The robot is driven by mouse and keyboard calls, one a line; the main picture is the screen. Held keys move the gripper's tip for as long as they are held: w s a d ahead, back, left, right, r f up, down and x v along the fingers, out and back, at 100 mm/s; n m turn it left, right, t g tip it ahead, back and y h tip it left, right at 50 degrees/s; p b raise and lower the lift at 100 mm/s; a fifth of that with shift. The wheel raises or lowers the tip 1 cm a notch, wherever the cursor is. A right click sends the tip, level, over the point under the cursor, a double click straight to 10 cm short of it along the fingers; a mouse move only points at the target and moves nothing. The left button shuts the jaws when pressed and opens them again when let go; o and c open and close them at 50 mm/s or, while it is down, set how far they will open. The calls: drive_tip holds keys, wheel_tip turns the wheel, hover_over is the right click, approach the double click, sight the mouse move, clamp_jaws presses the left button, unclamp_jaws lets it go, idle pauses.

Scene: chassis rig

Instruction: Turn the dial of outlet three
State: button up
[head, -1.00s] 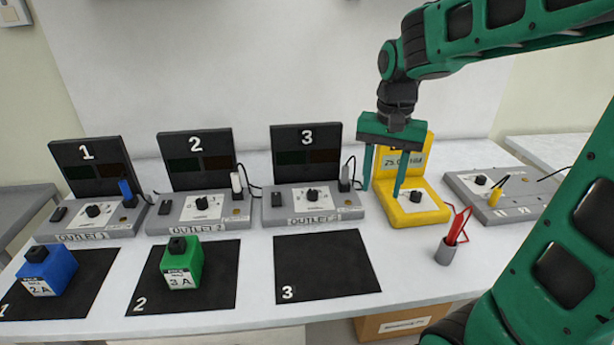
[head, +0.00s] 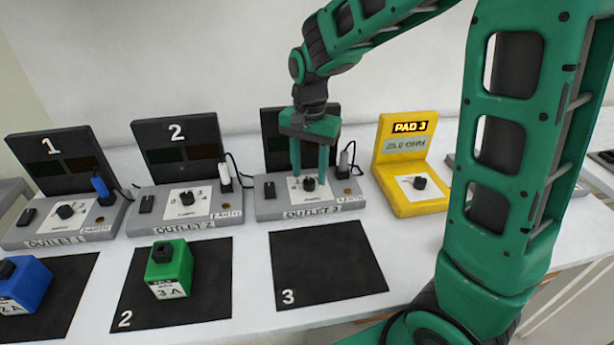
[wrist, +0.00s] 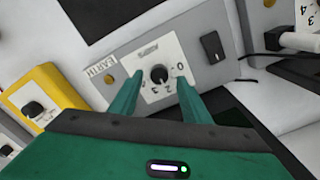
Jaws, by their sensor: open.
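Outlet three (head: 297,208) is a grey box with a black upright panel behind it, labelled OUTLET 3. Its black dial (head: 309,184) sits on a white numbered plate and shows in the wrist view (wrist: 159,74). My gripper (head: 309,180) points down over this outlet, its two green fingers apart on either side of the dial. In the wrist view the fingers (wrist: 158,103) are open with nothing between them; I cannot tell whether they touch the dial. My gripper hides part of the upright panel, including its number.
Outlets one (head: 70,218) and two (head: 185,207) stand to the left. A yellow PAD 3 unit (head: 408,195) stands close to the right. A green block (head: 169,268) is on mat 2; a blue block (head: 22,286) is at far left. Mat 3 (head: 327,263) is bare.

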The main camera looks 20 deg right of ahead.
drive_tip(key=shift+f, duration=1.15)
drive_tip(key=c, duration=1)
drive_tip(key=shift+c, duration=0.2)
